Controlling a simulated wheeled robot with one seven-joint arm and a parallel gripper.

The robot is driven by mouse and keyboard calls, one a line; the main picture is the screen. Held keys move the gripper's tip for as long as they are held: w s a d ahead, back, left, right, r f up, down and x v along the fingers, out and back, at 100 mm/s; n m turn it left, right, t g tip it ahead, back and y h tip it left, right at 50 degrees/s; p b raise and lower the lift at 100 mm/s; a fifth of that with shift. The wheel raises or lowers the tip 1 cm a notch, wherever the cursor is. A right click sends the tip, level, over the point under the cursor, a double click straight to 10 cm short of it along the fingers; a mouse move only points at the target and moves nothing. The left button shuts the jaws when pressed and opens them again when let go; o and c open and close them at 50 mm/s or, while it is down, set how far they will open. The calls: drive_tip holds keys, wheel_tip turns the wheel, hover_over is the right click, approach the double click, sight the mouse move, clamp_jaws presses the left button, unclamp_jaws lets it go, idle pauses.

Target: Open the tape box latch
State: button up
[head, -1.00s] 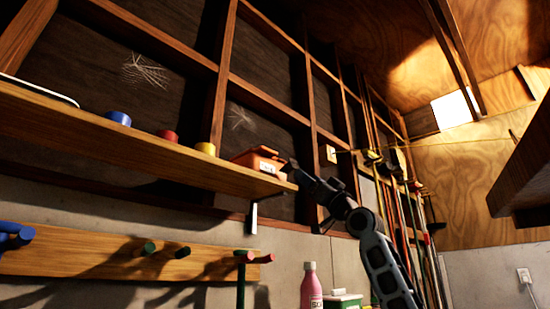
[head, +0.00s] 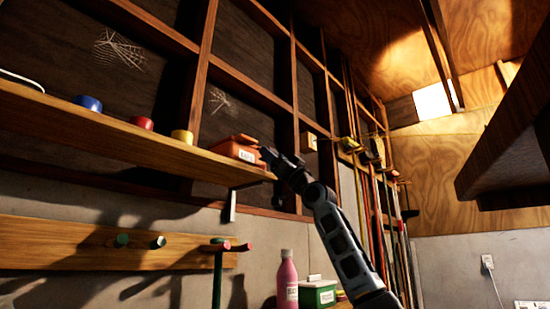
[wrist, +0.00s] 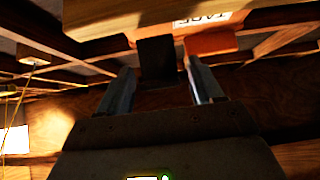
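The orange tape box (head: 235,151) sits near the right end of the wooden shelf, with a white label on its front. My gripper (head: 266,155) is right beside the box's right end; contact cannot be told from the head view. In the wrist view, my gripper (wrist: 160,84) is open, its two fingers apart. A dark block (wrist: 155,60) shows between the fingers; I cannot tell whether it is the latch. The box's white label (wrist: 203,19) appears upside down above, near an orange part (wrist: 210,43) by the right finger. The latch is not clearly visible in the head view.
The shelf (head: 110,135) also carries a yellow cup (head: 182,136), a red cup (head: 142,123) and a blue cup (head: 88,103). Below are a peg rail (head: 80,243), a pink bottle (head: 287,280) and a green box (head: 318,293). Long-handled tools (head: 385,210) stand behind my arm.

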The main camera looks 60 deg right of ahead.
drive_tip(key=c, duration=1)
drive_tip(key=shift+o, duration=0.2)
drive_tip(key=shift+r+g+y+p, duration=0.4)
drive_tip(key=shift+r+p, duration=0.15)
drive_tip(key=shift+p, duration=0.2)
drive_tip(key=shift+r+g+p, duration=0.25)
drive_tip(key=shift+g+p, duration=0.35)
drive_tip(key=shift+p, duration=0.05)
drive_tip(key=shift+g, duration=0.4)
drive_tip(key=shift+f, duration=0.1)
drive_tip(key=o, duration=1.1)
drive_tip(key=shift+c, duration=0.2)
